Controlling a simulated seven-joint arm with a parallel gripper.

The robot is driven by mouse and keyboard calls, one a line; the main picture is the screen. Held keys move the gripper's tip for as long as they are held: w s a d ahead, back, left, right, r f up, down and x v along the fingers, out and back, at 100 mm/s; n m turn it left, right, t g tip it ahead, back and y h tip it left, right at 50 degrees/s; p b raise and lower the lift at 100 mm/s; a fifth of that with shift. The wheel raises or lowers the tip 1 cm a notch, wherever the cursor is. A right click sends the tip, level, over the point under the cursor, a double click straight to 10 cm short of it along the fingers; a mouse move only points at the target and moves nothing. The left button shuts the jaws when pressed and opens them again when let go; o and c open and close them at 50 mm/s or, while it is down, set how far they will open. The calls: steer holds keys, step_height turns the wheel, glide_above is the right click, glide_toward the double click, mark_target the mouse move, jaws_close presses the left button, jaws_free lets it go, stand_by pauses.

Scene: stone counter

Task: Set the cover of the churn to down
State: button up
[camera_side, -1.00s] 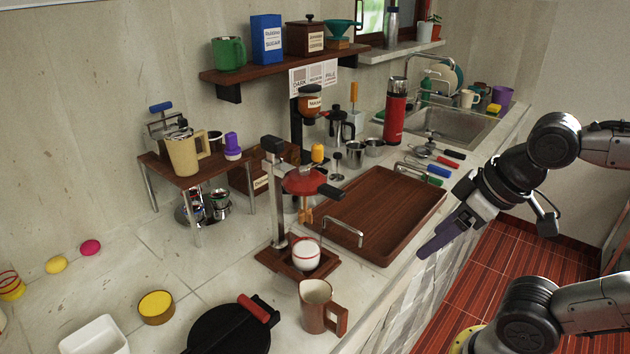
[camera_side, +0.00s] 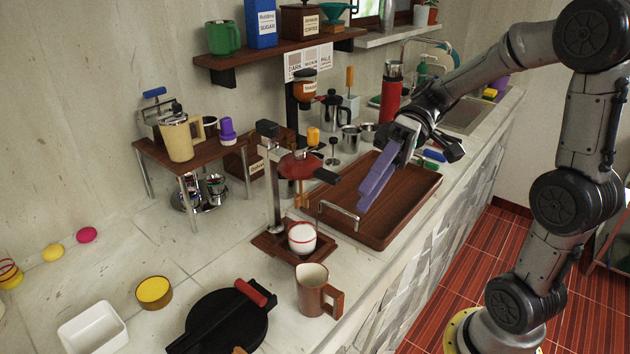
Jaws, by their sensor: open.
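The churn stands on a small wooden base (camera_side: 270,249) with a metal post (camera_side: 275,205). Its red cover (camera_side: 296,168) is up, well above the white jar (camera_side: 302,240), with a dark handle (camera_side: 326,176) pointing right and a yellow knob (camera_side: 313,136) on top. A wooden paddle (camera_side: 301,198) hangs under the cover, clear of the jar. My gripper (camera_side: 366,202) has long purple fingers and is open and empty. It hangs over the brown tray, to the right of the cover's handle and apart from it.
The brown tray (camera_side: 418,205) with metal handles lies right of the churn. A brown mug (camera_side: 313,290) and a black round press (camera_side: 225,325) stand in front. A low table (camera_side: 210,160) holds a cream pitcher (camera_side: 181,140) behind left.

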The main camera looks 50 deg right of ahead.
mark_target(323, 180)
steer(key=w+d+f+m+t+y, duration=0.2)
steer(key=w+d+f+m+t, duration=0.15)
steer(key=d, duration=0.45)
steer(key=w+d+f+m+t+y, duration=0.1)
steer(key=w+d+f+m+t, duration=0.1)
steer(key=w+d+m+t, duration=0.35)
steer(key=w+a, duration=0.1)
steer(key=a, duration=0.2)
steer(key=w+a+n+g, duration=0.1)
steer(key=a, duration=0.3)
steer(key=w+a+n, duration=0.1)
steer(key=a, duration=0.3)
steer(key=shift+w+g, duration=0.3)
steer(key=shift+g, duration=0.1)
jaws_close()
